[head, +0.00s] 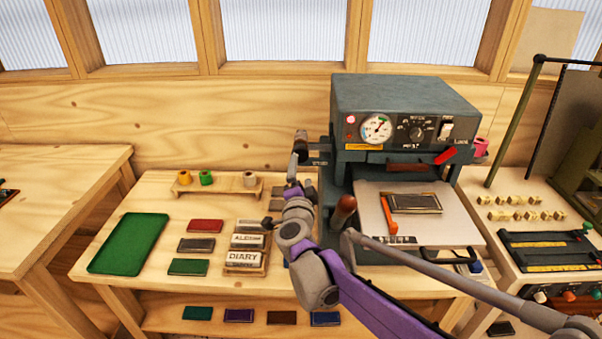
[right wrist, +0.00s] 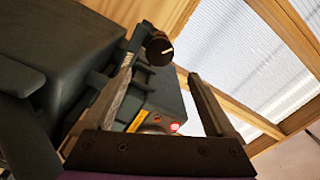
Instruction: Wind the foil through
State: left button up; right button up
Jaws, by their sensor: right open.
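The grey foil press (head: 405,105) stands at the back of the bench, with a gauge and dials on its front. A dark round knob (head: 301,136) sticks out at its left side; it also shows in the right wrist view (right wrist: 158,48). A pink foil roll (head: 480,148) shows at the press's right side. My right gripper (head: 297,162) is at the press's left side, close to the knob. In the right wrist view its fingers (right wrist: 161,68) are apart, with the knob appearing between their tips. Contact cannot be told. My left gripper is out of view.
A wooden stand (head: 218,191) holds small foil spools. A green tray (head: 128,243), several coloured covers and a type rack (head: 246,262) lie left of my arm. A dark cover (head: 415,203) lies on the press bed. A lever with a brown grip (head: 343,206) stands near my right arm.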

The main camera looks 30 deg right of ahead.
jog(key=shift+w+d, duration=0.15)
jog(key=shift+w, duration=0.05)
jog(key=shift+s, duration=0.1)
jog(key=v, duration=1)
jog(key=shift+s+a+b, duration=0.25)
jog(key=shift+s+b, duration=0.05)
jog(key=shift+b, duration=0.15)
